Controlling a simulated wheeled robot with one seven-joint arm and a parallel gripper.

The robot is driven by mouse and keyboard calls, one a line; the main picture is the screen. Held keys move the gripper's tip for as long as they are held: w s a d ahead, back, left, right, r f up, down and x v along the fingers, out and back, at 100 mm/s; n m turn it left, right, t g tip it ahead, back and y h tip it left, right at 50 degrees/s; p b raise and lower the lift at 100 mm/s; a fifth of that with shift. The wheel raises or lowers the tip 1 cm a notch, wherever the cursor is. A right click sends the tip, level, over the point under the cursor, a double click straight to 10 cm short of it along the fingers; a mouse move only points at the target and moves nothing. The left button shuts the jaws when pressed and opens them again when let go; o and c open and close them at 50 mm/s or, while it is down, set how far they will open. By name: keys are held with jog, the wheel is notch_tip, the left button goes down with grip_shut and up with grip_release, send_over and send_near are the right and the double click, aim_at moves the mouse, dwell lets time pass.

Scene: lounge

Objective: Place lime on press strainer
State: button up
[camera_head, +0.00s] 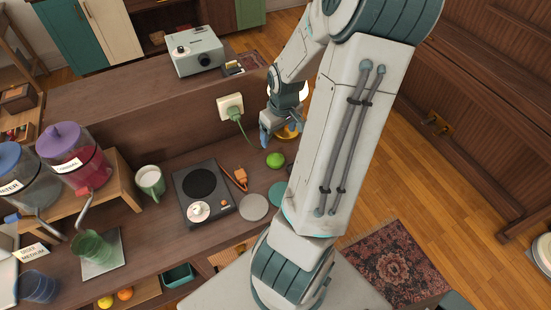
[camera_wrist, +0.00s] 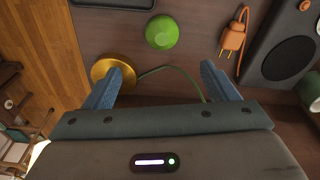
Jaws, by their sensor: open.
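A green lime (camera_head: 275,160) lies on the brown counter, and it also shows in the wrist view (camera_wrist: 161,32). My gripper (camera_head: 271,138) is above the counter, behind the lime in the head view. In the wrist view my gripper (camera_wrist: 163,70) has its two blue fingers spread wide with nothing between them. The lime is beyond the fingertips there, apart from both. I cannot make out a press strainer for certain in either view; my arm hides part of the counter's right side.
A black hot plate (camera_head: 199,182), an orange plug (camera_head: 239,177) and a grey disc (camera_head: 253,206) are near the lime. A green cable runs from a wall socket (camera_head: 230,106). A brass round base (camera_wrist: 101,68) is by my left finger. A mug (camera_head: 150,181) stands left.

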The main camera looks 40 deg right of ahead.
jog(key=b, duration=0.1)
send_over(276, 157)
notch_tip(276, 157, down, 6)
jog(key=shift+d+f, duration=0.1)
jog(key=shift+f, duration=0.15)
jog(key=f, duration=0.2)
jog(key=f+b, duration=0.1)
jog(key=f, duration=0.1)
jog(key=shift+s+a+f, duration=0.15)
jog(key=shift+a+f, duration=0.05)
jog(key=shift+f, duration=0.45)
jog(key=c, duration=1.1)
jog(key=shift+r, duration=0.1)
jog(key=shift+c, duration=0.2)
jog(key=shift+d+r, duration=0.1)
jog(key=shift+r, duration=0.4)
notch_tip(276, 157, up, 3)
jog(key=shift+p, duration=0.4)
jog(key=s+d+r+p, duration=0.2)
jog(key=s+d+r, duration=0.5)
jog(key=s, duration=0.1)
jog(key=shift+s+d, duration=0.25)
jog(key=shift+s, duration=0.15)
